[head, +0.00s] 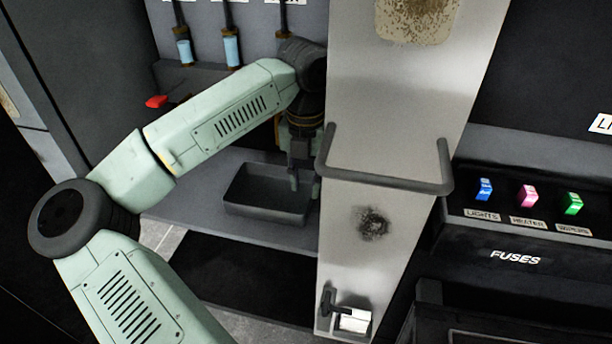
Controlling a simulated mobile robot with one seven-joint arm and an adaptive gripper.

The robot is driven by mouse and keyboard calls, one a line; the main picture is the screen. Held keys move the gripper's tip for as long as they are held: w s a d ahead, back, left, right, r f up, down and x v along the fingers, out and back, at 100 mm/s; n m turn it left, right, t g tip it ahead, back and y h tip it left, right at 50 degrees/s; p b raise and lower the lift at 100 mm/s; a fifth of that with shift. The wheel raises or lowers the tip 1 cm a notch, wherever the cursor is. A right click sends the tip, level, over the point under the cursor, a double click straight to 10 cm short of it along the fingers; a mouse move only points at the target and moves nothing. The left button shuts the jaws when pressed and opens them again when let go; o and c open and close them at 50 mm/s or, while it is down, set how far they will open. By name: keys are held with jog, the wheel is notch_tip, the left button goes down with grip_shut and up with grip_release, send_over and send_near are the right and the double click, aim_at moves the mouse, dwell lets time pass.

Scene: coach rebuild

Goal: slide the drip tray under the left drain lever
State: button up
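The drip tray (240,208) is a dark grey, open rectangular tray. It sits on a grey ledge, left of the pale panel. My gripper (293,180) points down at the tray's right part, its fingertips at about rim height. I cannot tell whether the fingers touch or grip the tray, or how far apart they are. A red handle (156,101) sticks out at the left, above and left of the tray; it looks like the left drain lever. My forearm covers part of the wall behind, so any other lever there is hidden.
A pale worn panel (370,100) with a grey bar handle (385,182) stands close right of my gripper. Blue sight tubes (231,50) hang on the back wall. The ledge (190,205) is clear left of the tray. A fuse panel (530,215) is at right.

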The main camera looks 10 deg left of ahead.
aim_at(306, 214)
notch_tip(306, 214, down, 10)
jog(key=shift+f+p, duration=0.2)
jog(key=shift+p, duration=0.85)
grip_shut()
